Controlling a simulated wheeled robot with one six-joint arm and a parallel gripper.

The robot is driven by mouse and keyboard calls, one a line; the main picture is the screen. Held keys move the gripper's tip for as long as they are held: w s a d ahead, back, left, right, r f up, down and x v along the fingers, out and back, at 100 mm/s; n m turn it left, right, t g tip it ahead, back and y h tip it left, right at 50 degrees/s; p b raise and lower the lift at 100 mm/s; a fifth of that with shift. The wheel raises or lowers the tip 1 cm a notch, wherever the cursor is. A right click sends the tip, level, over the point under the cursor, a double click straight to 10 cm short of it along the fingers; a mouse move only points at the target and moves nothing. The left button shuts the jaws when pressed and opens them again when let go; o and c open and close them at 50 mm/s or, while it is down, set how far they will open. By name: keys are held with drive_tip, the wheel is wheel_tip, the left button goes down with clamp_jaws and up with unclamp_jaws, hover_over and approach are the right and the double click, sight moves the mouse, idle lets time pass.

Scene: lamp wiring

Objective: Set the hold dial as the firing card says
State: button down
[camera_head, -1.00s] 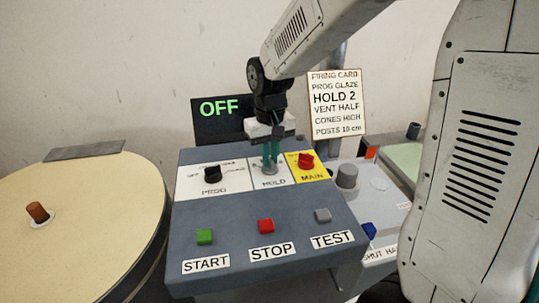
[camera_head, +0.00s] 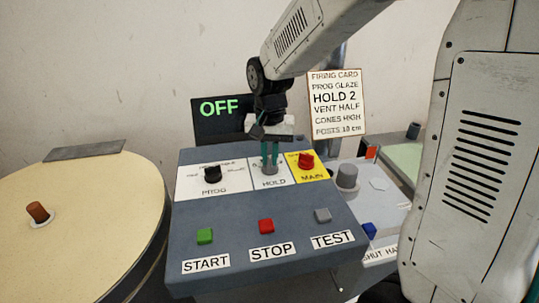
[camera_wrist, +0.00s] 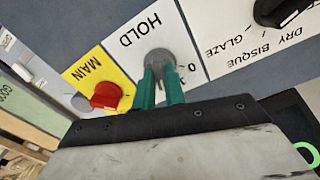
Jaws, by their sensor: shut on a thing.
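The firing card (camera_head: 337,102) stands behind the panel and reads "HOLD 2". The hold dial (camera_head: 269,168) is a grey knob on the white HOLD plate, between the PROG plate and the yellow MAIN plate. My gripper (camera_head: 270,158) comes down from above with its green fingers shut on the hold dial. In the wrist view the grey dial (camera_wrist: 158,58) sits between the fingertips (camera_wrist: 160,76). Marks "0" and "1" show beside it; the rest of the scale and the dial's pointer are hidden by the fingers.
The black PROG dial (camera_head: 212,173) is left of the hold dial, and the red MAIN switch (camera_head: 306,160) is close on its right. START (camera_head: 205,236), STOP (camera_head: 265,226) and TEST (camera_head: 322,215) buttons line the panel front. The display (camera_head: 220,115) reads OFF.

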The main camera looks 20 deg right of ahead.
sight(270, 160)
drive_tip(key=c, duration=1.5)
unclamp_jaws()
drive_tip(key=shift+o, duration=0.2)
wheel_tip(270, 160, up, 8)
drive_tip(key=shift+f, duration=0.1)
drive_tip(key=shift+s+n, duration=0.15)
drive_tip(key=shift+n, duration=0.25)
drive_tip(key=s+d+r+n, duration=0.1)
drive_tip(key=s+n, duration=0.1)
drive_tip(key=s, duration=1)
drive_tip(key=s+d+r+n+t, duration=0.1)
drive_tip(key=s+d+n, duration=0.1)
drive_tip(key=s, duration=1)
drive_tip(key=shift+s+n, duration=0.35)
drive_tip(key=shift+n, duration=0.15)
